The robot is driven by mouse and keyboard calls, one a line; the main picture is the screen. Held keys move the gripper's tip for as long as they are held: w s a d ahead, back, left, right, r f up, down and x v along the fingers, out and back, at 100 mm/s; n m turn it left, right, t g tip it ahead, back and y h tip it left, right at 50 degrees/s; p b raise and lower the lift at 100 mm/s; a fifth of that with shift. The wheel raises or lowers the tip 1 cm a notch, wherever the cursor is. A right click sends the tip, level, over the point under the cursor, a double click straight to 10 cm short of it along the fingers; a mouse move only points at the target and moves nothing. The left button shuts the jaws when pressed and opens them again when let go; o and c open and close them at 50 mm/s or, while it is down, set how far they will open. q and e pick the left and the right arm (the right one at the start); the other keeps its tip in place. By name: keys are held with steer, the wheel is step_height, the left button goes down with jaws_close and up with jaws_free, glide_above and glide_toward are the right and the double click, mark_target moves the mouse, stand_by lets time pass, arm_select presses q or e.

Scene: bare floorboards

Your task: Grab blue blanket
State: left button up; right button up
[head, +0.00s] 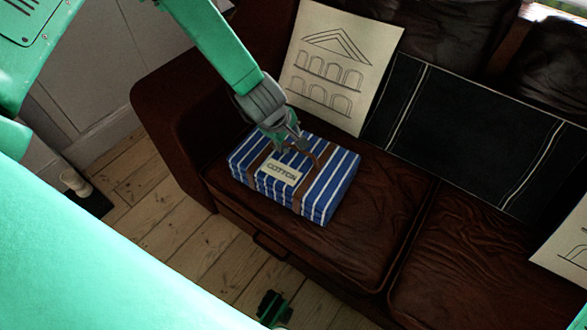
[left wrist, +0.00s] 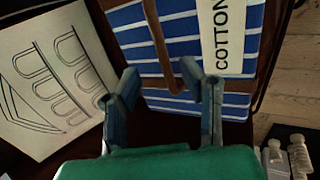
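The blue blanket (head: 337,190) is a folded, white-striped bundle with a brown strap and a label reading COTTON. It lies on the brown leather sofa's left seat. My left gripper (head: 291,146) is right above its back edge, by the strap handle. In the left wrist view, the gripper (left wrist: 163,88) has its two fingers apart, and the brown handle of the blanket (left wrist: 180,48) shows between them. The fingers do not look closed on the strap; I cannot tell whether they touch it. My right gripper is not clearly seen.
The sofa (head: 375,225) has a cream cushion (head: 340,65) with a building drawing behind the blanket and a dark striped cushion (head: 470,135) to the right. The sofa's left armrest (head: 180,105) stands beside the blanket. Bare floorboards (head: 190,235) lie in front.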

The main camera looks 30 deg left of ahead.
mark_target(293, 146)
arm_select(q)
steer(key=x, duration=0.1)
steer(key=b+x, duration=0.1)
steer(key=x, duration=0.1)
steer(key=b+x, duration=0.1)
steer(key=shift+s+f, duration=0.15)
steer(key=shift+f, duration=0.2)
steer(key=shift+w+f, duration=0.3)
steer(key=shift+f, duration=0.15)
steer(key=shift+r, duration=0.1)
jaws_close()
